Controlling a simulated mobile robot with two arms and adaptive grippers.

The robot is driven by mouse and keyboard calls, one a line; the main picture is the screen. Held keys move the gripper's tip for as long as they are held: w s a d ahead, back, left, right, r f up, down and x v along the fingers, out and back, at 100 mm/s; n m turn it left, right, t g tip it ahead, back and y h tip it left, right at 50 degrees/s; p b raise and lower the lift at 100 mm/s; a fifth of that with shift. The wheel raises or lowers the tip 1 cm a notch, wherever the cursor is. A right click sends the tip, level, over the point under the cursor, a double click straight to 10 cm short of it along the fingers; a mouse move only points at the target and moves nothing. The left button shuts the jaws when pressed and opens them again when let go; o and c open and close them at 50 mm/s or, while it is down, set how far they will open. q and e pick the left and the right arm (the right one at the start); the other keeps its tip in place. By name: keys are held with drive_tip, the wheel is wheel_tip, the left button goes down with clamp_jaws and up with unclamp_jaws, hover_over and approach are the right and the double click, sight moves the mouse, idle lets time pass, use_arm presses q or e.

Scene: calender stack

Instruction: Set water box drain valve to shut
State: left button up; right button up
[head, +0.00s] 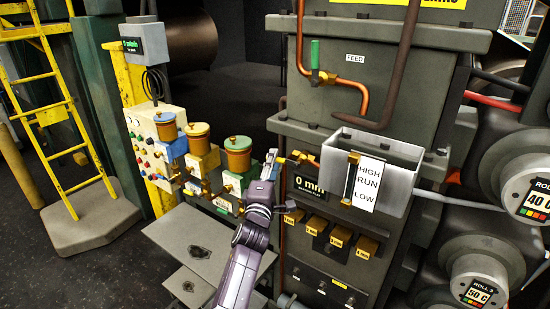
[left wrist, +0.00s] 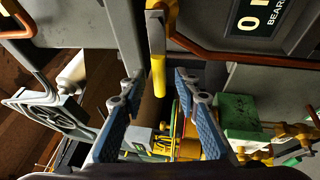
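The water box (head: 375,160) is a grey open-topped box on the front of the machine, with a HIGH / RUN / LOW label. At its left a copper pipe and valve (head: 304,158) stick out, with a yellow lever end (head: 282,160) pointing left. In the left wrist view the lever's yellow grip (left wrist: 158,76) lies lengthwise ahead of the gap between my fingertips. My left gripper (head: 270,166) is open with blue finger pads, close to the lever; the left wrist view shows both fingers (left wrist: 157,92) apart. Contact cannot be told. My right gripper is not in view.
A green-handled FEED valve (head: 315,62) is above. Rolls (head: 525,188) stand right.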

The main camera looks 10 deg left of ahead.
use_arm(q)
drive_tip(key=shift+w+d+r, duration=0.1)
drive_tip(key=shift+w+r, duration=0.1)
drive_tip(key=shift+w, duration=0.65)
clamp_jaws()
